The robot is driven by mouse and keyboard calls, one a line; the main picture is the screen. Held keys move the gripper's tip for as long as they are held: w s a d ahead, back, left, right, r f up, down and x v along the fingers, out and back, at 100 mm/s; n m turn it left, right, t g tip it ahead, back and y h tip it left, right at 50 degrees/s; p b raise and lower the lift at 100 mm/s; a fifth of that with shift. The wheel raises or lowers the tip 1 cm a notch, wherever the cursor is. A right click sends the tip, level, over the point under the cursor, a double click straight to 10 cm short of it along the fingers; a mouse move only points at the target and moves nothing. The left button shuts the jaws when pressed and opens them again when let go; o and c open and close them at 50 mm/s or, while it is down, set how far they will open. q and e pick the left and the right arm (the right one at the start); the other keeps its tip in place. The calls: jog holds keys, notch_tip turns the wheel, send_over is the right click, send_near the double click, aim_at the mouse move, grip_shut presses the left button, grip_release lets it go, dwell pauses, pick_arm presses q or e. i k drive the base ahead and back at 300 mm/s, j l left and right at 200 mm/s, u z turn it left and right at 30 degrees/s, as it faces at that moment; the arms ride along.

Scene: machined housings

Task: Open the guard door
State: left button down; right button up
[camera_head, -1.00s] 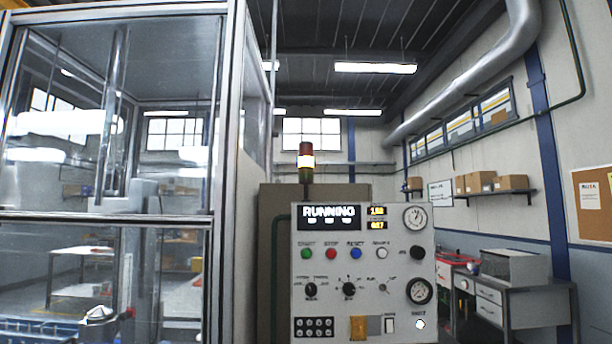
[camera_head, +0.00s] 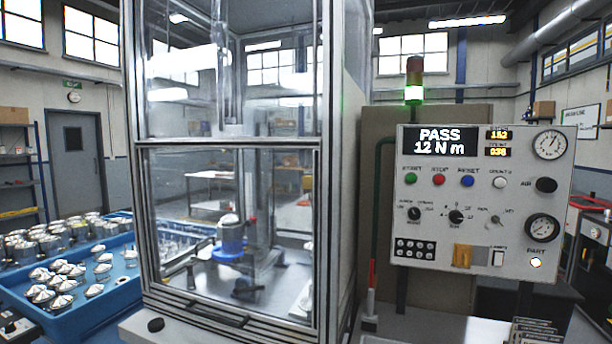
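The guard door (camera_head: 285,200) is the clear lower front panel of the metal-framed enclosure (camera_head: 342,120). It looks shut, with its top edge at the horizontal bar. The control panel (camera_head: 482,200) to the right reads "PASS 12 N m". The stack light (camera_head: 414,80) glows green in its lower part. Neither of my grippers is in view.
A blue tray (camera_head: 75,322) of silver domed parts stands left of the enclosure, with several cylindrical housings behind it. A red-tipped tool (camera_head: 371,290) stands between the enclosure and the panel. A pale ledge with a black button (camera_head: 156,325) runs below the door.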

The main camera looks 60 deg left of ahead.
aim_at(219, 305)
jog(key=u, duration=2.35)
